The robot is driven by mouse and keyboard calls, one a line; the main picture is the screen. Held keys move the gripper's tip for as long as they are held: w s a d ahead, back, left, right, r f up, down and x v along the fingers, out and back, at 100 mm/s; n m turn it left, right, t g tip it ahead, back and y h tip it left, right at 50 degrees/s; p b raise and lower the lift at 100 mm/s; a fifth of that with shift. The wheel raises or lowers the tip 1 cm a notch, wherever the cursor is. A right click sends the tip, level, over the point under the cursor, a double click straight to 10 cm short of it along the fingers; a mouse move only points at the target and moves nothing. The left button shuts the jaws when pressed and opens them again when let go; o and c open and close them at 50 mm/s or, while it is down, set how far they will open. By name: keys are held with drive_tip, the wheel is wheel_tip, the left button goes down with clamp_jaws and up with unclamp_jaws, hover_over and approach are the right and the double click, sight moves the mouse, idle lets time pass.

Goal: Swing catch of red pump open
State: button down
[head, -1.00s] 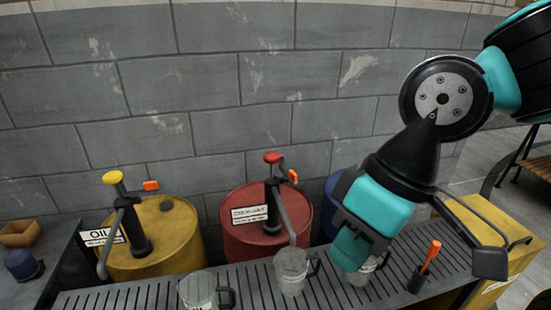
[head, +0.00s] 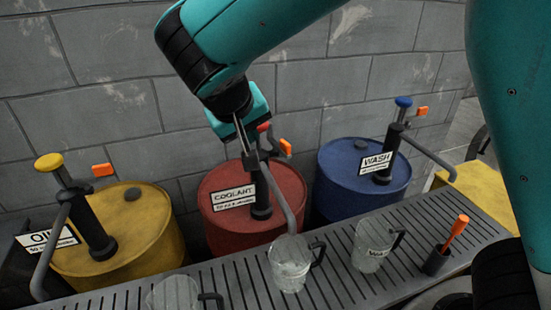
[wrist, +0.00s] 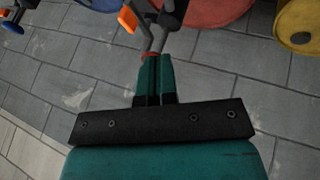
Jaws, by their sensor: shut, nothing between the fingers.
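The red pump (head: 261,190) stands upright on the red drum labelled COOLANT (head: 224,235). Its red knob (head: 264,127) is partly hidden behind my gripper. Its orange catch (head: 286,147) sticks out to the right of the knob. My gripper (head: 247,150) is shut and empty, pointing down just left of the pump's top. In the wrist view the shut fingertips (wrist: 153,60) are close to the red knob, and the orange catch (wrist: 128,19) shows beyond them to the upper left. I cannot tell whether the fingers touch the pump.
A yellow drum (head: 150,250) with a yellow-knobbed pump is at left, a blue drum (head: 340,190) with a blue-knobbed pump at right. Each pump has an orange catch. Clear jugs (head: 291,270) stand on the slatted grate (head: 240,285) in front. A grey block wall is behind.

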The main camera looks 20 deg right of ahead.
sight(283, 147)
drive_tip(key=shift+h, duration=0.3)
drive_tip(key=shift+w+d+f+p, duration=0.3)
drive_tip(key=shift+w+d+f, duration=0.65)
drive_tip(key=shift+d+f, duration=0.4)
drive_tip(key=shift+w+d+f+p, duration=0.25)
drive_tip(key=shift+w+d+f, duration=0.85)
drive_tip(key=shift+f, duration=0.3)
drive_tip(key=shift+w+d+f+p, duration=0.3)
drive_tip(key=shift+w+d+f, duration=0.55)
drive_tip(key=shift+d+f, duration=0.5)
drive_tip(key=shift+d, duration=0.65)
